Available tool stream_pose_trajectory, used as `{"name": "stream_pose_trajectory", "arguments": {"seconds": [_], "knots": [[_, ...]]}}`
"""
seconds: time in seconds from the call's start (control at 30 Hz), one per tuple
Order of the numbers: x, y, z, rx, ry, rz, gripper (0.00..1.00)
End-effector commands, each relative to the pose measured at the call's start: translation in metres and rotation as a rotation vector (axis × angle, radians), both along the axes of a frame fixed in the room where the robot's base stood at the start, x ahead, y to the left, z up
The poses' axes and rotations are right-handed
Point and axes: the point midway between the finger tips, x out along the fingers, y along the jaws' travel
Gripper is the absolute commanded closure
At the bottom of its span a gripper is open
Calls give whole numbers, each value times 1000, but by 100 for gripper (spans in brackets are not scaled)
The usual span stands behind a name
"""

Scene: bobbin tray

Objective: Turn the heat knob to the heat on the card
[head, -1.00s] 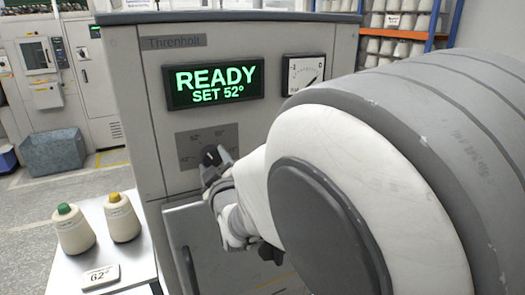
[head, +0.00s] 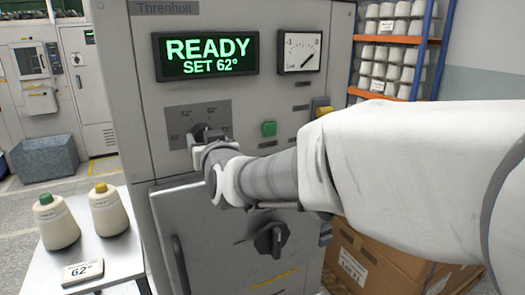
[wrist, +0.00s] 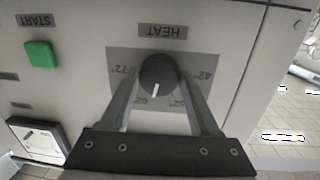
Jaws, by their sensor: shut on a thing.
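The black heat knob (head: 199,130) is on the grey machine's front, in the middle of a darker dial plate (head: 181,115). In the wrist view the knob (wrist: 158,72) shows upside down, its white pointer line directed at the 62° mark. My gripper (wrist: 162,84) is shut on the knob, with one finger on each side. In the head view my gripper (head: 203,143) partly hides the knob and dial. The green display (head: 206,57) reads READY, SET 62°. The card (head: 83,271) on the side table reads 62°.
A green START button (head: 269,129) is right of the dial, with a yellow-backed switch (head: 321,107) further right. A gauge (head: 299,52) is above. A black handle (head: 270,239) is on the lower door. Two yarn cones (head: 109,210) stand on the table (head: 60,238).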

Motion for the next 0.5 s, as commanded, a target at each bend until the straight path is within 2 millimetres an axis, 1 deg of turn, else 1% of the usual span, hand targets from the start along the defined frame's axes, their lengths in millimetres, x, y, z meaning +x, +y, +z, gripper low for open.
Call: {"name": "stream_pose_trajectory", "arguments": {"seconds": [0.03, 0.2, 0.5], "knots": [[1, -1, -4, 35, 18, -2, 93], [1, -1, -4, 130, 79, -1, 93], [0, 0, -1, 229, 141, -1, 93]]}}
